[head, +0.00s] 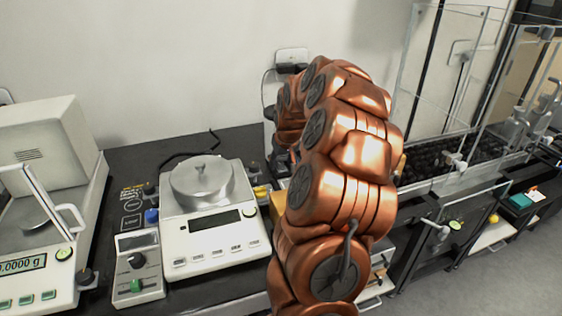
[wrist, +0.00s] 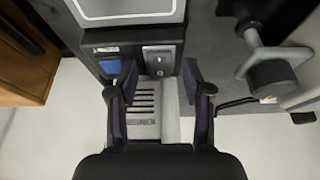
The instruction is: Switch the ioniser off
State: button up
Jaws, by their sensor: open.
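In the wrist view a device with a dark panel (wrist: 133,50) lies in front of my gripper (wrist: 158,84). I take it for the ioniser but cannot be sure. The panel carries a blue part (wrist: 109,67) on the left and a pale grey plate with a small switch-like mark (wrist: 158,60) on the right. A grey slotted base (wrist: 143,108) with partly readable lettering lies between my fingers. My gripper is open, one finger on each side, with nothing held. Whether the fingers touch the device cannot be told. In the head view my arm hides my gripper.
A balance with a round metal pan (head: 202,182) stands left of my arm, beside a small box with a black knob and green switch (head: 137,266). A larger balance (head: 50,150) stands far left. Glass enclosures (head: 450,80) stand right. A grey knobbed part (wrist: 270,74) is close on the wrist view's right.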

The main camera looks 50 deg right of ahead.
grip_shut()
dwell(0.3)
